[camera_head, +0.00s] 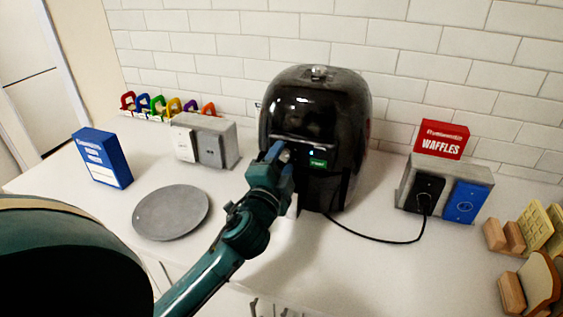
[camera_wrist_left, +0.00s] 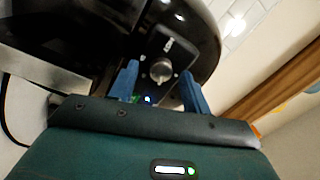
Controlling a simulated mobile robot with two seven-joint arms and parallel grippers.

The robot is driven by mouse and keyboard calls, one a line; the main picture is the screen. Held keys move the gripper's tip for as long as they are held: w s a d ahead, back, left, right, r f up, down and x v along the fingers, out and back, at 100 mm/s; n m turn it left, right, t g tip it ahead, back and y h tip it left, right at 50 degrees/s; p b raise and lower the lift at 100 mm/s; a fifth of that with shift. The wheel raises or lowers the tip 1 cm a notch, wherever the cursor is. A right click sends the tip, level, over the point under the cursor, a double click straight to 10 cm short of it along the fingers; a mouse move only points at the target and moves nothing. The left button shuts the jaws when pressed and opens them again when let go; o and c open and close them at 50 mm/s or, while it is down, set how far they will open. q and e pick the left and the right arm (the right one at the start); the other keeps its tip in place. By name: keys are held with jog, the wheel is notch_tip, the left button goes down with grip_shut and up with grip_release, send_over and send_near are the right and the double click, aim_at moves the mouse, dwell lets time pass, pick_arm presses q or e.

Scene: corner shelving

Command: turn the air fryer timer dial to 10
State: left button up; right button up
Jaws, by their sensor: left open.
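The black air fryer (camera_head: 318,105) stands upright against the tiled wall, with a green label (camera_head: 318,162) and a small light on its front. Its timer dial (camera_wrist_left: 161,70), a silver knob on a dark panel, shows in the left wrist view. My left gripper (camera_head: 281,150) is at the front of the air fryer. In the left wrist view the blue fingers of this gripper (camera_wrist_left: 162,85) are apart, one on each side of the knob. I cannot tell whether they touch it. The dial's markings are too blurred to read. My right gripper is not in view.
A grey switch block (camera_head: 228,135) stands behind the plate. At right are a socket block (camera_head: 487,180) with the fryer's cord, a red waffles box (camera_head: 441,139) and toast racks (camera_head: 541,283).

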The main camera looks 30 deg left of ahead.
pick_arm(q)
jog(key=shift+s+d, duration=0.15)
jog(key=shift+s, duration=0.25)
jog(key=b+v, duration=0.2)
jog(key=v, duration=1)
jog(key=shift+s, duration=0.2)
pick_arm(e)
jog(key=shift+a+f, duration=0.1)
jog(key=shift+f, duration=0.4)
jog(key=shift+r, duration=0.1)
